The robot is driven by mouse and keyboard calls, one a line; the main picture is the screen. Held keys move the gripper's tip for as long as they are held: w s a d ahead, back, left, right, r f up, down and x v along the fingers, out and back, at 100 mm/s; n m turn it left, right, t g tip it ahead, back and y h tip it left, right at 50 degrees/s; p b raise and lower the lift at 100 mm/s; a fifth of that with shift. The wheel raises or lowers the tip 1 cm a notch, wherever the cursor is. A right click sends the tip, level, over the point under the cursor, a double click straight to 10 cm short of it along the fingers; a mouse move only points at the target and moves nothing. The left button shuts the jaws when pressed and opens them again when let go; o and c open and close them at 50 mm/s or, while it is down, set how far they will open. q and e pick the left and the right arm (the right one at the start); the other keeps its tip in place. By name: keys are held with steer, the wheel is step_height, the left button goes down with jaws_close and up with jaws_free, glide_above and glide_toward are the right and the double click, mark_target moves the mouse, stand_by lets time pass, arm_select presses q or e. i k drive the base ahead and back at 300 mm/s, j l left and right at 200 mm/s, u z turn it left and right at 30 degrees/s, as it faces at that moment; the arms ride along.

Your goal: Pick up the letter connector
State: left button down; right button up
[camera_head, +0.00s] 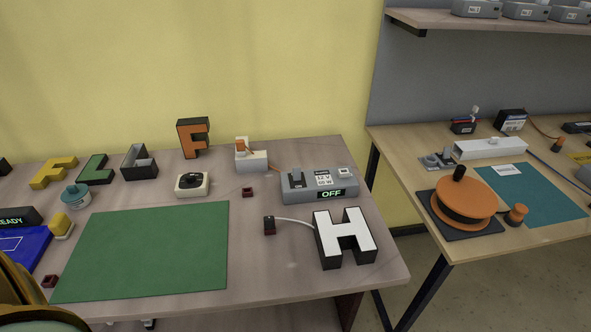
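A white-faced letter H (345,236) with dark sides lies near the right front corner of the left table. A thin pale wire runs from its left side to a small dark connector (269,226), which sits on the table just left of the letter. The connector is black with a dark red part. Neither gripper shows in the head view. Nothing touches the connector apart from its wire and the table.
A grey power box (309,185) reading OFF stands behind the H. A green mat (143,252) lies left of the connector, with bare tabletop between. A small dark red block (248,193) sits behind the connector. Several letters stand along the back. A second table (470,248) is at right.

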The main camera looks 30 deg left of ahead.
mark_target(268, 223)
steer(key=i+j+u, duration=0.1)
steer(key=u, duration=0.6)
steer(key=i+j, duration=0.05)
steer(key=j, duration=0.05)
